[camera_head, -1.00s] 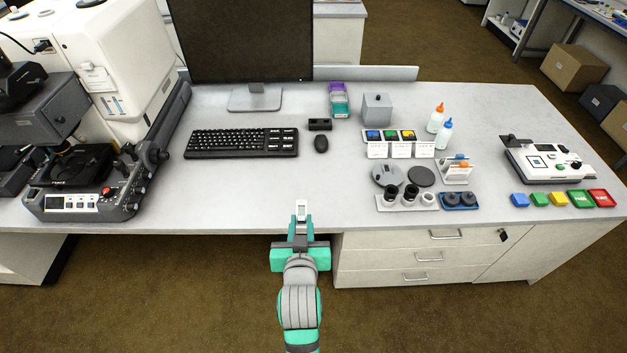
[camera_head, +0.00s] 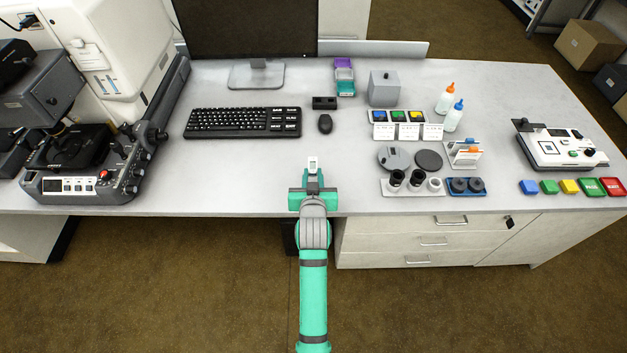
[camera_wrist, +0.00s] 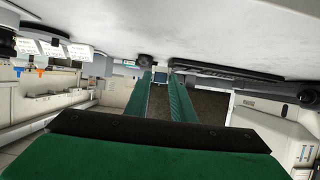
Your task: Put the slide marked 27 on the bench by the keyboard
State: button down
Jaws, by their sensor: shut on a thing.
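My gripper (camera_head: 313,176) is shut on a small pale slide (camera_head: 313,163), which sticks out ahead of the fingertips over the front part of the bench (camera_head: 240,178). The slide's number is too small to read. The black keyboard (camera_head: 243,122) lies behind and to the left of the slide, with clear bench between them. In the wrist view the green fingers of my gripper (camera_wrist: 160,80) point away under the pale bench surface, which shows at the top. The keyboard shows there as a dark strip (camera_wrist: 225,71).
The mouse (camera_head: 325,124) lies right of the keyboard. The microscope's control unit (camera_head: 95,180) stands at left. Slide cards (camera_head: 408,130), eyepieces (camera_head: 410,182) and a slide rack (camera_head: 465,153) stand at right. Bench in front of the keyboard is clear.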

aim_at(312, 176)
jog(key=shift+w+a+f, duration=0.1)
jog(key=shift+w+f, duration=1)
jog(key=shift+f, duration=0.1)
jog(key=shift+w+f, duration=0.2)
jog(key=shift+f, duration=1.5)
jog(key=shift+f, duration=0.15)
jog(key=c, duration=1.5)
grip_release()
